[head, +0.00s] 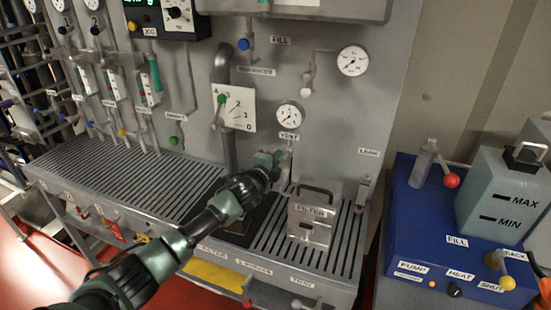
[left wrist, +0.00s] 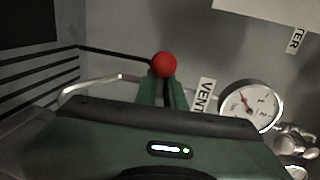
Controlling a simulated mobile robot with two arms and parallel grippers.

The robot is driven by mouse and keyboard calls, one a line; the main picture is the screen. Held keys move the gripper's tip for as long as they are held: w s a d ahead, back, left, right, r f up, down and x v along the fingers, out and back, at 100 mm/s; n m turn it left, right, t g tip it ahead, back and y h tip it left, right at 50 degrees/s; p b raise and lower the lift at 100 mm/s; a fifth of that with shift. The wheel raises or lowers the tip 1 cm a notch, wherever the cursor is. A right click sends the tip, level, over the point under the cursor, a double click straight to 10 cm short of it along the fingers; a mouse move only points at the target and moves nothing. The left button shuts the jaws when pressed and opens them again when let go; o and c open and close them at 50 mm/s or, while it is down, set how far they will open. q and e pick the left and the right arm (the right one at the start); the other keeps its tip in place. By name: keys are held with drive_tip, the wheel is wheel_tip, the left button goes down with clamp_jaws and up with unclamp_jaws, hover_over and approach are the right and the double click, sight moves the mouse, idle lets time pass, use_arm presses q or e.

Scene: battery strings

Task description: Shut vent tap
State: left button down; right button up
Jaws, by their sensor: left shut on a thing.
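The vent tap's red ball knob (left wrist: 164,65) shows in the left wrist view, at the end of a thin dark lever. My left gripper (left wrist: 163,92) is shut on it, with the knob standing out just past the fingertips. The VENT label (left wrist: 203,95) is right beside it. In the head view my left gripper (head: 277,158) is at the panel, just below the VENT label (head: 289,136) and a round gauge (head: 289,116). There the gripper hides the knob and most of the tap. My right gripper is not seen.
A lever with a green knob (head: 221,98) is on a numbered plate to the upper left. A blue unit (head: 425,215) with a red-knobbed tap stands at the right.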

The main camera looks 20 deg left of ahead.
use_arm(q)
drive_tip(key=shift+d+r, duration=0.15)
drive_tip(key=shift+d, duration=0.15)
drive_tip(key=c, duration=1.5)
unclamp_jaws()
drive_tip(key=shift+d, duration=0.2)
drive_tip(key=shift+s+a+r+b, duration=0.15)
drive_tip(key=shift+s+r, duration=0.1)
drive_tip(key=shift+s, duration=1.05)
drive_tip(key=shift+s+d+r+b, duration=0.1)
drive_tip(key=shift+s+r+b, duration=0.1)
drive_tip(key=shift+s, duration=1.05)
drive_tip(key=shift+s+a+r+b, duration=0.15)
drive_tip(key=shift+s+r, duration=0.1)
drive_tip(key=shift+s, duration=1.05)
drive_tip(key=shift+d, duration=0.1)
